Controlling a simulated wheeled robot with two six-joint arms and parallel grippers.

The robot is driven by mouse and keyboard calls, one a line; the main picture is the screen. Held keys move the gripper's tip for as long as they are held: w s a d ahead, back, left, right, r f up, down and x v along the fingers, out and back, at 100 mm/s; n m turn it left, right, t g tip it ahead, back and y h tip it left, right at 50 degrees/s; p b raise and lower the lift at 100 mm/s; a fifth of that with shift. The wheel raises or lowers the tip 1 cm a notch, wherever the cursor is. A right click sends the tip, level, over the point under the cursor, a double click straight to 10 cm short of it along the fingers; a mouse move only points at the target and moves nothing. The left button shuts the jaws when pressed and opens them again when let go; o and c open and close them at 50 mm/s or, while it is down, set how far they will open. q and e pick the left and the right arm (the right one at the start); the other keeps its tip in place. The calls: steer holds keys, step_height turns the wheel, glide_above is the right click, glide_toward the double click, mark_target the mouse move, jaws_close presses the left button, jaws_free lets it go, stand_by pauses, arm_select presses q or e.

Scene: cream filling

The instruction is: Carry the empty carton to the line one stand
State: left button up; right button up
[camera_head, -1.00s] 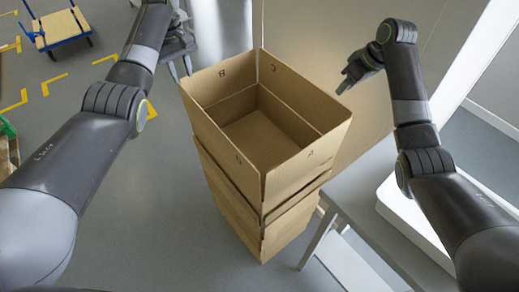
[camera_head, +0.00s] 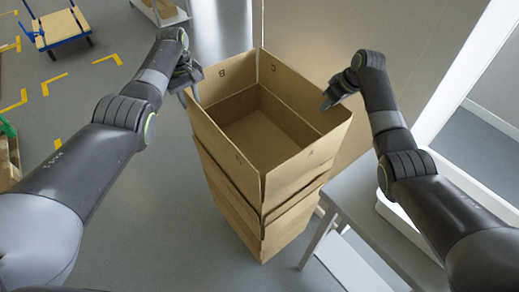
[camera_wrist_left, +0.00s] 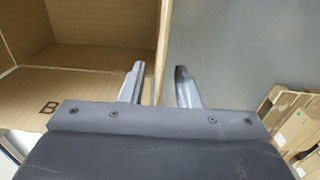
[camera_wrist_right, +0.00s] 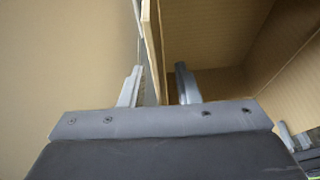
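The empty brown carton (camera_head: 228,142) is the open-topped top one of a stack in the head view. My left gripper (camera_head: 190,92) is at its left wall; in the left wrist view its two fingers (camera_wrist_left: 160,84) are apart, with the carton wall (camera_wrist_left: 164,38) between them. My right gripper (camera_head: 330,98) is at the right wall; in the right wrist view its fingers (camera_wrist_right: 158,84) are also apart, with a wall edge (camera_wrist_right: 152,42) between them. Neither is seen closed on the cardboard. The line one stand cannot be made out for certain.
More cartons (camera_head: 283,235) are stacked directly under the top one. A grey table (camera_head: 352,195) stands close on the right. A blue-framed trolley (camera_head: 58,28) is at the far left. A shelf with a box (camera_head: 165,14) is at the back. The floor at front left is clear.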

arm_select(q)
jaws_close()
arm_select(e)
jaws_close()
arm_select(q)
steer(key=shift+r, duration=0.15)
arm_select(e)
steer(key=shift+r, duration=0.15)
